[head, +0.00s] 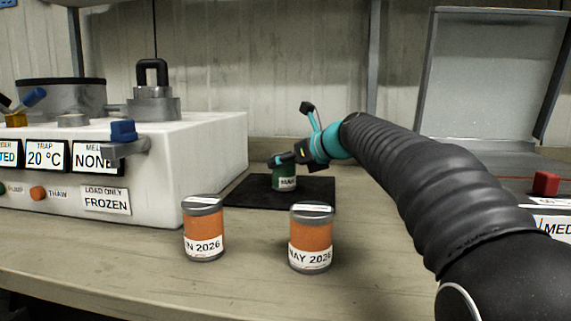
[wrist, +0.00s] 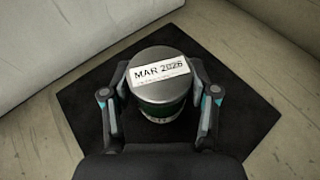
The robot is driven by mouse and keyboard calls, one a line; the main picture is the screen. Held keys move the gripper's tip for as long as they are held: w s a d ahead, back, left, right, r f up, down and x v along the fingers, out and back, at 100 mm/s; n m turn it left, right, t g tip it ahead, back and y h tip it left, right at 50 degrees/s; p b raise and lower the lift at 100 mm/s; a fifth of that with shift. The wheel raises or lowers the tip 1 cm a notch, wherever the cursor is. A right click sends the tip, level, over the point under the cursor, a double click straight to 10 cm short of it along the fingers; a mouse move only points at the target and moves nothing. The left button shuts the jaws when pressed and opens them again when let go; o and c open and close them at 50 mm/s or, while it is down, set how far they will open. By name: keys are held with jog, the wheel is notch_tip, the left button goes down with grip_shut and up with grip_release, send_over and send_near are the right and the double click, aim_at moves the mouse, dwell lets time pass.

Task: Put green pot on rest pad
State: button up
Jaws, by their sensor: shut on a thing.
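The green pot (head: 284,183) is upright at the black rest pad (head: 317,195). It has a silver lid with a label reading MAR 2026, seen from above in the wrist view (wrist: 160,66). My gripper (head: 292,160) comes at the pot from above and is shut on it, one finger on each side. In the wrist view the pad (wrist: 237,125) spreads around and below the pot. I cannot tell whether the pot's base touches the pad, as its lower part is hidden in the wrist view.
Two orange pots (head: 203,228) and (head: 311,238) stand on the bench in front of the pad. A white machine (head: 190,155) with a blue-handled valve stands left of the pad. Another device with a red knob (head: 545,183) is at the right. Bare bench (head: 120,262) lies in front.

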jog(key=o, duration=1.3)
jog(key=shift+c, duration=0.2)
jog(key=shift+r, duration=0.15)
jog(key=v, duration=1.2)
jog(key=shift+p, duration=0.4)
